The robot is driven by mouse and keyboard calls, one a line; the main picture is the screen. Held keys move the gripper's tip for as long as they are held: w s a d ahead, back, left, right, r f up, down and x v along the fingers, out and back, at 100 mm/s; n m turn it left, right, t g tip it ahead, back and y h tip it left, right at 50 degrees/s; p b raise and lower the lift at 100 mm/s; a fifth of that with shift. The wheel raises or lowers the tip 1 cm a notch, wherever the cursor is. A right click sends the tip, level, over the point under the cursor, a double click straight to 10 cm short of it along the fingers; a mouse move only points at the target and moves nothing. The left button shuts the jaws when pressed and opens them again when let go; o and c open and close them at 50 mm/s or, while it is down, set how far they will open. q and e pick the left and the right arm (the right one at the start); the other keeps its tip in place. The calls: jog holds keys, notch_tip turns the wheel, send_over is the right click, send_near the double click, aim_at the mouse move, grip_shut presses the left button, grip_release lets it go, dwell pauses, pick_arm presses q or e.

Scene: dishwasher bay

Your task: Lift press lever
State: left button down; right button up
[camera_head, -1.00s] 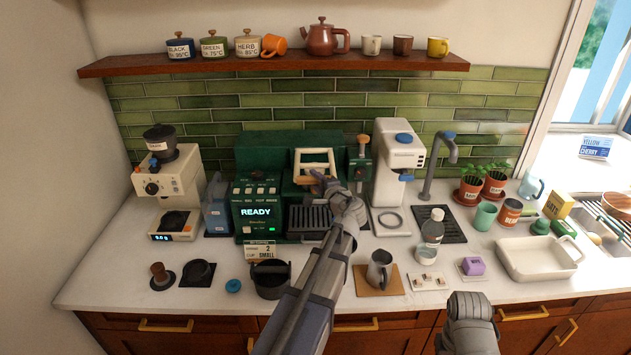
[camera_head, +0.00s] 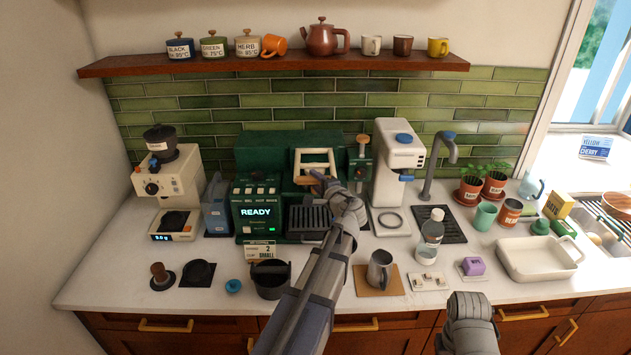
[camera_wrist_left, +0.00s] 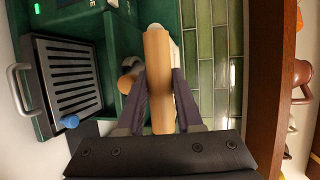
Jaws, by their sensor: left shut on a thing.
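The press lever (camera_head: 331,157) is a cream frame with a wooden handle bar (camera_head: 303,181), on the green machine (camera_head: 262,150) at the back of the counter. In the head view the frame stands raised above the dark drip grate. My left gripper (camera_head: 320,180) reaches up from below and is at the handle. In the left wrist view the wooden bar (camera_wrist_left: 158,62) lies between its two dark fingers, which are shut on it. My fingers hide part of the handle in the head view. My right arm shows at the bottom right, but its gripper is not in view.
The drip grate (camera_head: 308,222) is below the lever. A shelf (camera_head: 275,65) with jars and cups runs above. A steel pitcher (camera_head: 380,270) stands in front.

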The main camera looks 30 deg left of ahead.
pick_arm(q)
jog(key=shift+r, duration=0.15)
dwell(0.5)
jog(key=shift+r+p, duration=0.75)
jog(key=shift+p, duration=0.15)
jog(key=w+a+r+p, duration=0.3)
jog(key=w+r+p, duration=0.2)
jog(key=r+p, duration=0.2)
jog(key=w+a+r+p, duration=0.3)
jog(key=w+r+p, duration=0.2)
jog(key=r+p, duration=0.3)
jog(key=shift+w+a+r, duration=0.2)
jog(key=shift+w+r, duration=0.05)
jog(key=shift+w, duration=0.1)
jog(key=c, duration=0.8)
grip_release()
jog(key=shift+c, duration=0.2)
